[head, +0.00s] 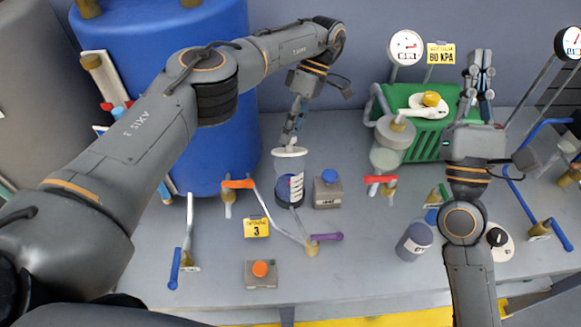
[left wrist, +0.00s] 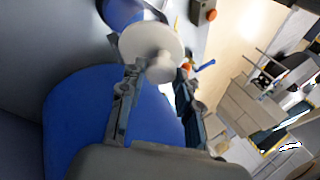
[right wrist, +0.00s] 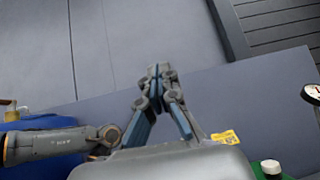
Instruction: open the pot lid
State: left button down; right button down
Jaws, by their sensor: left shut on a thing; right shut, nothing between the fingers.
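A round white lid (head: 289,152) with a knob is held by my left gripper (head: 292,138). In the left wrist view the lid (left wrist: 150,42) shows as a pale disc, its knob between the fingertips (left wrist: 160,72). Below it in the head view stands a clear pot (head: 289,188) with dark blue contents and a marked side. The lid is at or just above the pot's top; I cannot tell whether they touch. My right gripper (head: 480,58) is shut and empty, raised above the green box; it also shows shut in the right wrist view (right wrist: 155,78).
A grey box with a blue button (head: 328,190) stands right of the pot. Valves with orange (head: 237,184) and purple (head: 326,237) handles are near it. A large blue barrel (head: 170,100) is behind left, a green box (head: 428,138) at right. The front table has free room.

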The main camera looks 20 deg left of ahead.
jog(key=a+f+g, duration=0.3)
jog(key=a+f, duration=0.6)
jog(key=f, duration=0.5)
jog(key=n+g+y, duration=0.2)
jog(key=g, duration=0.3)
send_near(291, 175)
notch_tip(291, 175, up, 3)
jog(key=x, duration=1)
jog(key=shift+a+f, duration=0.1)
jog(key=shift+f, duration=0.25)
